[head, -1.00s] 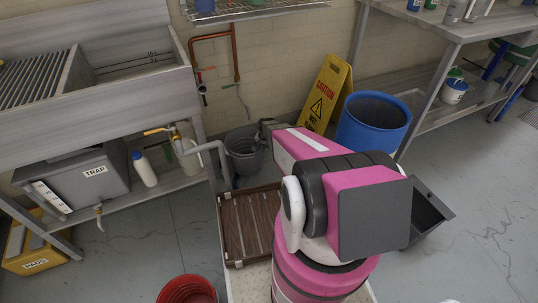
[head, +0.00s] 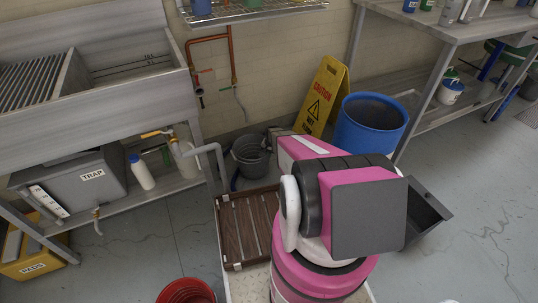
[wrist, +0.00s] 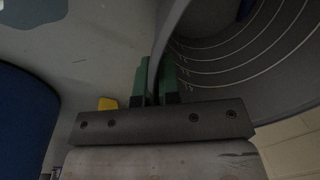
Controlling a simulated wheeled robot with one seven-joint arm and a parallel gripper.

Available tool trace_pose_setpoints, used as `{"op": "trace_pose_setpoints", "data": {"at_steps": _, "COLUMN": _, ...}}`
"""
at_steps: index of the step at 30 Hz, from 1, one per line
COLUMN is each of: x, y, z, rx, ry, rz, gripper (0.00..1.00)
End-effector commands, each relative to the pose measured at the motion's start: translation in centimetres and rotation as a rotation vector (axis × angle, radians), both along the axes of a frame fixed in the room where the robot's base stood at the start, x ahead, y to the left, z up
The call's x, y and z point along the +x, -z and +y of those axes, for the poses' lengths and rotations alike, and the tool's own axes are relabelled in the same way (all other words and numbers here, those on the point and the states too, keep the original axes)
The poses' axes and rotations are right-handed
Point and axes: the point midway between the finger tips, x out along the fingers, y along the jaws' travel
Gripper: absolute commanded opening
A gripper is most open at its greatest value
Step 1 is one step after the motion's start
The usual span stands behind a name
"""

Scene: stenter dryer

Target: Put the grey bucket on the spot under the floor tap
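The grey bucket (head: 250,157) stands upright near the wall, left of the yellow caution sign, in the head view. My gripper (head: 275,135) is at the bucket's right rim, partly hidden behind my pink arm. In the wrist view, my gripper's green fingers (wrist: 158,85) sit on either side of the bucket's wall (wrist: 225,65) and look shut on it. I cannot tell whether the bucket's base touches the floor. A tap (head: 200,93) on the copper wall pipe is up and left of the bucket. No marked spot under it can be made out.
A blue barrel (head: 370,125) and the caution sign (head: 323,95) stand right of the bucket. A grey sink (head: 125,95) with pipework is at left. A brown slatted panel (head: 247,230) lies in front, and a red bucket (head: 186,291) is at the bottom edge.

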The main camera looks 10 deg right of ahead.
Motion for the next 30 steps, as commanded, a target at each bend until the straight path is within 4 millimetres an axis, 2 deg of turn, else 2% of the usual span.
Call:
{"op": "trace_pose_setpoints", "data": {"at_steps": 8, "x": 0.0, "y": 0.2, "z": 0.0, "rx": 0.001, "ry": 0.000, "rz": -0.001, "gripper": 0.00}}
{"op": "trace_pose_setpoints", "data": {"at_steps": 9, "x": 0.0, "y": 0.2, "z": 0.0, "rx": 0.000, "ry": 0.000, "rz": 0.000, "gripper": 0.14}}
{"op": "trace_pose_setpoints", "data": {"at_steps": 11, "x": 0.0, "y": 0.2, "z": 0.0, "rx": 0.000, "ry": 0.000, "rz": 0.000, "gripper": 0.30}}
{"op": "trace_pose_setpoints", "data": {"at_steps": 22, "x": -0.1, "y": -0.3, "z": 0.0, "rx": 0.000, "ry": 0.000, "rz": 0.000, "gripper": 0.30}}
{"op": "trace_pose_setpoints", "data": {"at_steps": 26, "x": -0.2, "y": -2.1, "z": -0.2, "rx": 0.000, "ry": 0.000, "rz": -0.002, "gripper": 0.30}}
{"op": "trace_pose_setpoints", "data": {"at_steps": 30, "x": -0.5, "y": -4.8, "z": -0.4, "rx": 0.000, "ry": 0.000, "rz": -0.001, "gripper": 0.30}}
